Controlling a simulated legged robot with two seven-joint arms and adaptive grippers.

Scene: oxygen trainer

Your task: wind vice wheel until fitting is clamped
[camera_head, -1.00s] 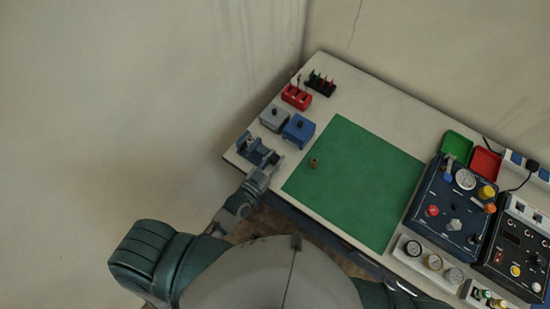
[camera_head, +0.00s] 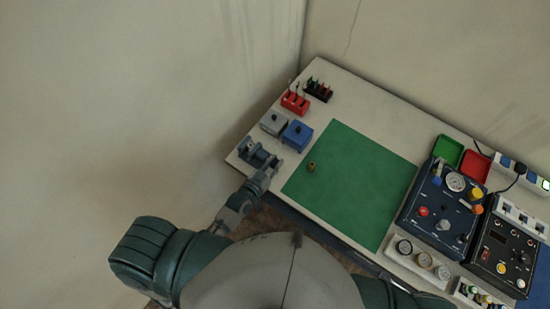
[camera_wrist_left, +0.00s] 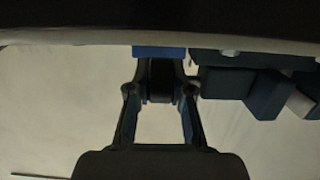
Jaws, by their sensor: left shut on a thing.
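The blue-grey vice (camera_head: 256,153) stands at the left corner of the table. My left gripper (camera_head: 266,173) is at its near side; in the left wrist view my gripper (camera_wrist_left: 160,88) is shut on a dark rounded part between the fingertips, which looks like the vice wheel (camera_wrist_left: 160,76). The blocky vice body (camera_wrist_left: 262,88) shows to the right there. A small brass-coloured piece, perhaps the fitting (camera_head: 311,166), stands on the green mat, apart from the vice. I cannot tell whether anything sits between the vice jaws. My right gripper is not in view.
The green mat (camera_head: 360,185) is otherwise bare. A grey box (camera_head: 274,123) and a blue box (camera_head: 297,134) stand just behind the vice, with red (camera_head: 295,103) and black (camera_head: 318,90) racks beyond. Control panels (camera_head: 437,212) fill the right side.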

